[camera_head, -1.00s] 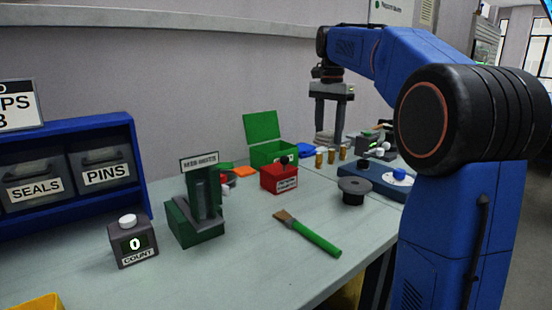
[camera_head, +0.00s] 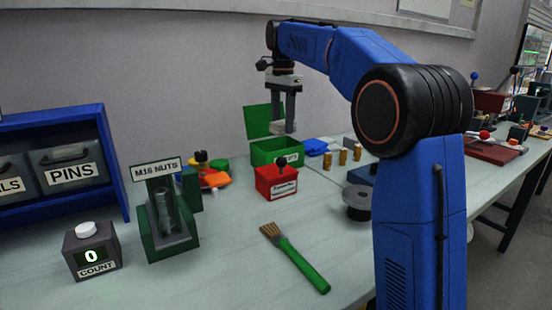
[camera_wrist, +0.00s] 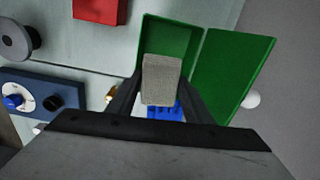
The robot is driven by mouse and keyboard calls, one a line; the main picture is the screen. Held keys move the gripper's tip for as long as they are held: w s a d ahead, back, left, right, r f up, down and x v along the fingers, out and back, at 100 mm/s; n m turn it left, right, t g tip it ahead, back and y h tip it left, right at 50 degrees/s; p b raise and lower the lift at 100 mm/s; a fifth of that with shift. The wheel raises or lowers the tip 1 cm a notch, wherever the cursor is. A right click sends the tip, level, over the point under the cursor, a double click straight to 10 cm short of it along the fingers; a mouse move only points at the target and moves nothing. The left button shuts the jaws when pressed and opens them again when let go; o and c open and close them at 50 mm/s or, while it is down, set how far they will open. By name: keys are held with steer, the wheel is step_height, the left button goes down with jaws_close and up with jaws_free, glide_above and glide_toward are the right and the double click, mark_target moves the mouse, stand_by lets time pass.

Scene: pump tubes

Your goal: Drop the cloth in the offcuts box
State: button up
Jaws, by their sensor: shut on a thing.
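The cloth (camera_head: 284,127) is a small grey, block-like piece. My gripper (camera_head: 285,118) is shut on it and points down. In the wrist view, the cloth (camera_wrist: 161,80) sits between the fingertips. The green box (camera_head: 276,154) with its lid (camera_head: 264,121) swung open stands on the bench below. Its front label is small and only partly readable. In the wrist view, the cloth overlaps the near part of the box's opening (camera_wrist: 168,35). It is held above the box, apart from its floor.
A red box (camera_head: 276,182) with a black knob stands in front of the green box.

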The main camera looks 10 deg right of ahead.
mark_target(283, 134)
steer(key=shift+f, duration=2.2)
steer(key=o, duration=1.2)
step_height(283, 134, up, 12)
